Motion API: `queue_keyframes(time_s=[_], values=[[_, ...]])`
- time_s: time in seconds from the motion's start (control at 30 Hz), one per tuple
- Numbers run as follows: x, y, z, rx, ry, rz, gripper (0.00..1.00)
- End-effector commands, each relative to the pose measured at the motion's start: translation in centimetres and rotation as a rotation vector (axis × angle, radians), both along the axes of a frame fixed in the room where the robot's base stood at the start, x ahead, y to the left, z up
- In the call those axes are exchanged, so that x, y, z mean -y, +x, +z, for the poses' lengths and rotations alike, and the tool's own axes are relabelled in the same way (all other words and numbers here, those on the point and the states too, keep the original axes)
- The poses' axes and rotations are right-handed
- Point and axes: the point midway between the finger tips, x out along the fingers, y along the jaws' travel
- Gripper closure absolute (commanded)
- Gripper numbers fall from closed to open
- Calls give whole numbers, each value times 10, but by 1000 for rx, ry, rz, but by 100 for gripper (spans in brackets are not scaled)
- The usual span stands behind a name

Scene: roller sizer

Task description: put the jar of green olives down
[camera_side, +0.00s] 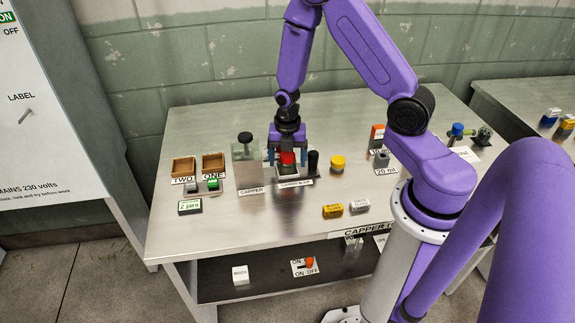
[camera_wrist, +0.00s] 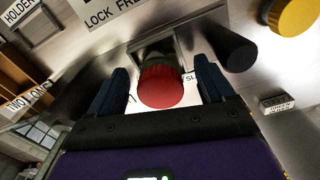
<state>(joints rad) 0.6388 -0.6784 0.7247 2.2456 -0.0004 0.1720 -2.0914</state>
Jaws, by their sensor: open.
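A jar with a red lid (camera_side: 287,158) stands upright in a shallow holder on the table. A little green shows below the lid, so it looks like the jar of green olives. In the wrist view its red lid (camera_wrist: 162,86) faces me and hides most of the body. My gripper (camera_side: 287,148) points down over the jar. In the wrist view my gripper (camera_wrist: 160,82) has one blue finger on each side of the lid, with a visible gap on both sides. The gripper is open.
A yellow-lidded jar (camera_side: 337,163) stands farther right. Two brown bins (camera_side: 184,167) are at left.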

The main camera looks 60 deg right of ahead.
Motion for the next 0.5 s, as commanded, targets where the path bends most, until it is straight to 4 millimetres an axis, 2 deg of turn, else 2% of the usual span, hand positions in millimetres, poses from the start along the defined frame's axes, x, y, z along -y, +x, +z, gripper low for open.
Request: queue_keyframes(time_s=[0.33,0.37,0.5], values=[[0,0,-6,1,0,0,18],[0,0,-6,1,0,0,25],[0,0,-6,1,0,0,70]])
